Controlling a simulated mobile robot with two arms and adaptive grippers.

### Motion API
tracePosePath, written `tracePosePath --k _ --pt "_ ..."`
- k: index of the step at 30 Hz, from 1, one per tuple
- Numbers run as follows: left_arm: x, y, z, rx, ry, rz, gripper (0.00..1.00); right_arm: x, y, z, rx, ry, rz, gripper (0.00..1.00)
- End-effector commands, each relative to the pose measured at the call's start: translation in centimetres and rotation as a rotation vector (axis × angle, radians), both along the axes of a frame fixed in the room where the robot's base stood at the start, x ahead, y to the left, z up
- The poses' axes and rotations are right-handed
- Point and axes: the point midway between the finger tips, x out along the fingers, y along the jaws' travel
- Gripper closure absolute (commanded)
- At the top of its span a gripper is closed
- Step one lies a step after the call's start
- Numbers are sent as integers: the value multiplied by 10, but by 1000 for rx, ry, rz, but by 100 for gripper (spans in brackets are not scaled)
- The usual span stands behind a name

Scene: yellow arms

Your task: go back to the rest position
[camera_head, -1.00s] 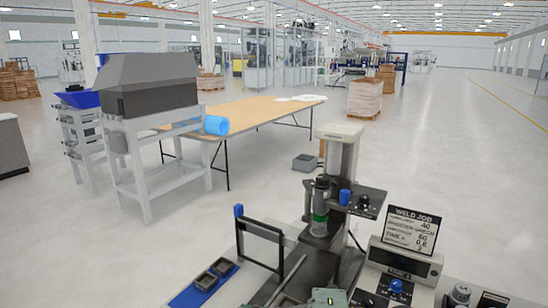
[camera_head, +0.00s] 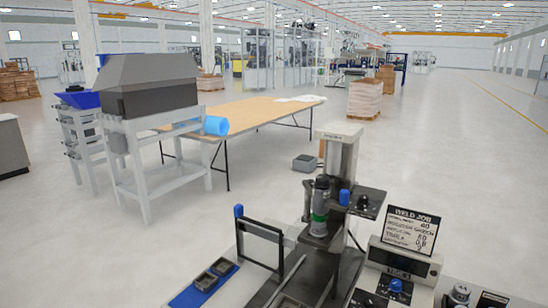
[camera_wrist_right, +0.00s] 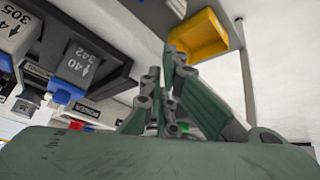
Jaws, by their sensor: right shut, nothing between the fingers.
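My right gripper (camera_wrist_right: 165,88) shows in the right wrist view. Its green-grey fingers are shut with nothing between them, and it touches nothing that I can make out. In the head view neither gripper shows. My left gripper is in no frame.
A welding station (camera_head: 338,170) stands at the bottom of the head view, with a WELD JOB sign (camera_head: 411,228) and a control box (camera_head: 405,264) at its right. A blue strip with small dark parts (camera_head: 212,275) lies left of it. The right wrist view shows a yellow bin (camera_wrist_right: 200,38) and numbered dark holders (camera_wrist_right: 85,65).

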Motion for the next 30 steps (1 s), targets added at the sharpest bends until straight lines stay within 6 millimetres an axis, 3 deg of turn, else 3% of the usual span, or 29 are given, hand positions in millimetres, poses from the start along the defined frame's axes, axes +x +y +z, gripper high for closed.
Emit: tracePosePath --k 6,14,20,23,30 --pt "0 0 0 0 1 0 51 -77 5 -27 53 261 10 100" --pt "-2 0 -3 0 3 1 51 -65 8 -103 50 299 14 100" --pt "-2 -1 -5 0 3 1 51 -65 9 -181 47 330 19 100" --pt "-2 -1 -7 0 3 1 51 -73 9 -232 45 350 21 100" --pt "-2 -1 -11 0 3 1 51 -122 2 -351 38 403 30 100"
